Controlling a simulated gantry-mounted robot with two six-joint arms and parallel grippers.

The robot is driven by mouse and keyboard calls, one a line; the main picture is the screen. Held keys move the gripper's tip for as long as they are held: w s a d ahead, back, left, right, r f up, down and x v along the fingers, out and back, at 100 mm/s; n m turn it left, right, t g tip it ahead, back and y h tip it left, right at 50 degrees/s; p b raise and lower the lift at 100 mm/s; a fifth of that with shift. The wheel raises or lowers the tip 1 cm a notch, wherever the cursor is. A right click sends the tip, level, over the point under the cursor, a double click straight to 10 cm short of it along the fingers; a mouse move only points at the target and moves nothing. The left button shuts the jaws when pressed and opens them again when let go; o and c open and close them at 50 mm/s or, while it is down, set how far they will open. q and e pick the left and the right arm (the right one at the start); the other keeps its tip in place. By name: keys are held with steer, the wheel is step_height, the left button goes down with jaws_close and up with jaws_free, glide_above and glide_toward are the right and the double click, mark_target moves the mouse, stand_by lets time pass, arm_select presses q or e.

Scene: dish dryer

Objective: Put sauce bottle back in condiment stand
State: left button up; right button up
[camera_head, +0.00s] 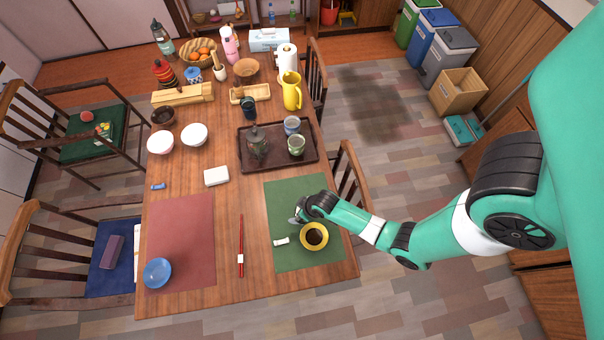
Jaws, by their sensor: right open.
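My right gripper (298,217) is low over the green placemat (280,194) at the table's near right, beside the far left rim of a yellow bowl (314,236) with dark contents. Its jaws are open; I see nothing clearly held between them. A small white object (281,241) lies on the placemat left of the bowl; I cannot tell if it is the sauce bottle. A small light wooden tray (238,99) at the back middle of the table may be the condiment stand. A dark cup (249,108) stands at its front edge. My left gripper is out of view.
A dark tray (251,165) with a teapot and cups lies beyond the green placemat. Red chopsticks (241,235) lie left of the placemat. Chairs flank the table.

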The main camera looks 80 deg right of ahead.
steer(key=shift+w+f, duration=0.1)
steer(key=shift+w, duration=0.05)
jaws_close()
stand_by(0.4)
steer(key=shift+r+p, duration=0.8)
steer(key=shift+p, duration=0.05)
steer(key=s+d+r+p, duration=0.2)
steer(key=s+r+p, duration=0.3)
steer(key=s+p, duration=0.1)
steer(key=s+d+r+p, duration=0.2)
steer(key=s+r+p, duration=0.4)
steer(key=s, duration=0.1)
steer(key=shift+d+r+p, duration=0.2)
steer(key=shift+d+p, duration=0.15)
steer(key=shift+p, duration=0.05)
steer(key=shift+s, duration=0.15)
